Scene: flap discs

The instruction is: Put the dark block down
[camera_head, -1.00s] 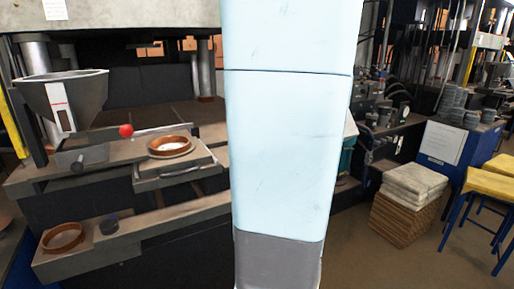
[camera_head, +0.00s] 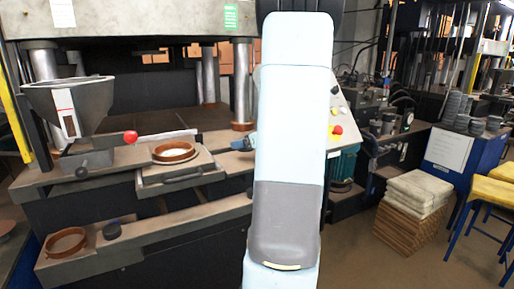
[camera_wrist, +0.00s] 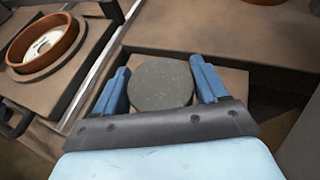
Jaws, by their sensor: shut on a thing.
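The dark block (camera_wrist: 160,85) is a round, dark grey, speckled piece with a flat top. In the wrist view it sits between the two blue fingers of my gripper (camera_wrist: 160,68), which is shut on it. It is over a flat brown surface (camera_wrist: 228,84); I cannot tell whether it touches that surface.
A brown ring with a pale disc inside (camera_wrist: 46,42) sits on a plate left of my gripper; the head view shows it too (camera_head: 174,152). A lower ledge holds another brown ring (camera_head: 66,243) and a small dark round piece (camera_head: 112,230). A metal column (camera_head: 242,85) stands behind my gripper.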

